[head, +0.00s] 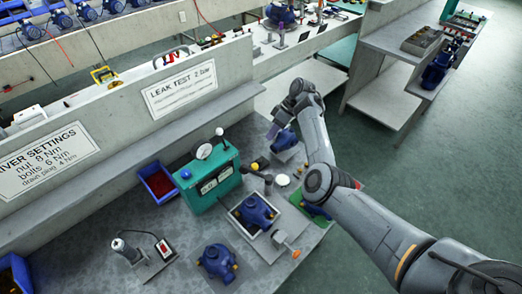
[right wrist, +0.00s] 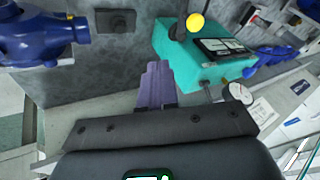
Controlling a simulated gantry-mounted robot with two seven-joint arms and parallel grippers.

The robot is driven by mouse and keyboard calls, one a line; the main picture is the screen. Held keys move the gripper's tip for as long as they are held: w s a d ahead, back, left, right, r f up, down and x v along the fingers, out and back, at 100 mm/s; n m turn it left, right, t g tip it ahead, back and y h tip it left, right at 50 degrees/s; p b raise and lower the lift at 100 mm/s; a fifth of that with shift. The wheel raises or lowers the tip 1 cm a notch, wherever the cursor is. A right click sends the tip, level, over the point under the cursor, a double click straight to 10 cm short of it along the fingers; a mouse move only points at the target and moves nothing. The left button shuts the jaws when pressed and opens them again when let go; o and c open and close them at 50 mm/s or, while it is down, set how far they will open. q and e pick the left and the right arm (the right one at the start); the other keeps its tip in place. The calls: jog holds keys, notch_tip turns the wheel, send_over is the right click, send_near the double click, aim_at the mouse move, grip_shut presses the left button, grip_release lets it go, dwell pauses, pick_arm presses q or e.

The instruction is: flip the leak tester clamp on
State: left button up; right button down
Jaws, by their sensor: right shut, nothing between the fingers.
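The leak tester is a teal box (head: 212,186) on the bench, with a round white gauge (head: 204,151) on top. A dark lever with a yellow ball knob (head: 255,166) stands at its right side; I cannot tell for certain that this is the clamp. In the right wrist view the teal box (right wrist: 210,65) lies beyond the fingers, with the yellow knob (right wrist: 195,22) at the top. My right gripper (head: 273,131), also in the right wrist view (right wrist: 157,68), has purple fingers, shut and empty, apart from the knob and tester. My left gripper is out of view.
A blue pump (head: 254,209) sits in a white tray in front of the tester, with another blue pump (head: 217,262) nearer. A red-lined blue bin (head: 158,182) stands left of the tester. A blue pump (right wrist: 40,30) is at the left of the right wrist view.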

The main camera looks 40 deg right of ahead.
aim_at(254, 171)
jog(key=a+f, duration=0.8)
jog(key=f, duration=0.1)
jog(key=shift+w+a+f+b, duration=0.2)
jog(key=shift+f+b, duration=0.1)
jog(key=shift+b, duration=0.15)
